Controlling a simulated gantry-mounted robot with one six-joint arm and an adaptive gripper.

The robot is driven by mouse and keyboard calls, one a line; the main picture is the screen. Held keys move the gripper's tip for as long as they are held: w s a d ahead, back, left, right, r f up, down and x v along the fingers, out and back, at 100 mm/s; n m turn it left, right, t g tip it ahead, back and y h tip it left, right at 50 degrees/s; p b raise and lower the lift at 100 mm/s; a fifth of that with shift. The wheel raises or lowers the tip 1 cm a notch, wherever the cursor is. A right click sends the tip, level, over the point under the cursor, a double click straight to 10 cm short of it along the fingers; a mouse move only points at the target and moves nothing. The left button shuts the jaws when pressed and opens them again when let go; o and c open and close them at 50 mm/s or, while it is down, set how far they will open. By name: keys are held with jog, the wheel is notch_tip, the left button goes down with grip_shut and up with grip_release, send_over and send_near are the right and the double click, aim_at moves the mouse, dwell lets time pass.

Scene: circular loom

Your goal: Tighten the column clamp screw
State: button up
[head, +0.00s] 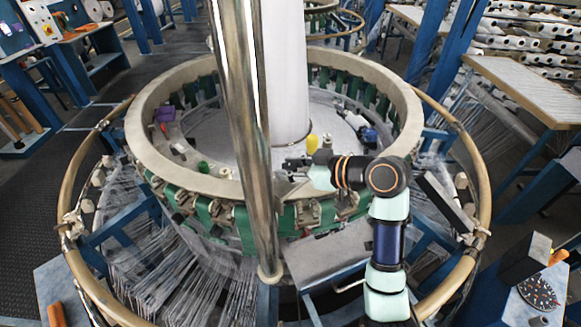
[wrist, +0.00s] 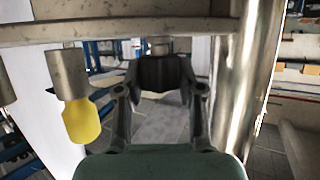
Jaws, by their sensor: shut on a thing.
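My gripper (head: 294,163) reaches over the loom's ring wall to the inside, close to the foot of the white central column (head: 286,75). How far the screw is turned cannot be seen.
A yellow knob (wrist: 82,120) on a grey cylinder (wrist: 68,74) is beside my gripper. A polished metal post (head: 240,110) stands in front of the ring (head: 150,95); shiny metal also rises close on the right in the wrist view. A purple part (head: 369,136) sits inside the ring.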

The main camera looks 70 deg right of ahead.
jog(key=shift+h, duration=0.3)
jog(key=shift+a+r+m+h+p, duration=0.1)
jog(key=shift+r+m+h+p, duration=0.1)
jog(key=shift+m+h+p, duration=0.85)
jog(key=m+g+h+p, duration=0.2)
jog(key=m+h+p, duration=0.1)
jog(key=shift+m, duration=0.25)
jog(key=shift+f+m+g+h+p, duration=0.1)
jog(key=shift+m+g+h+p, duration=1.15)
jog(key=shift+m+g+h, duration=0.35)
jog(key=shift+m+h, duration=0.25)
jog(key=shift+m, duration=0.05)
jog(key=shift+f, duration=0.1)
jog(key=o, duration=1.2)
jog(key=shift+c, duration=0.2)
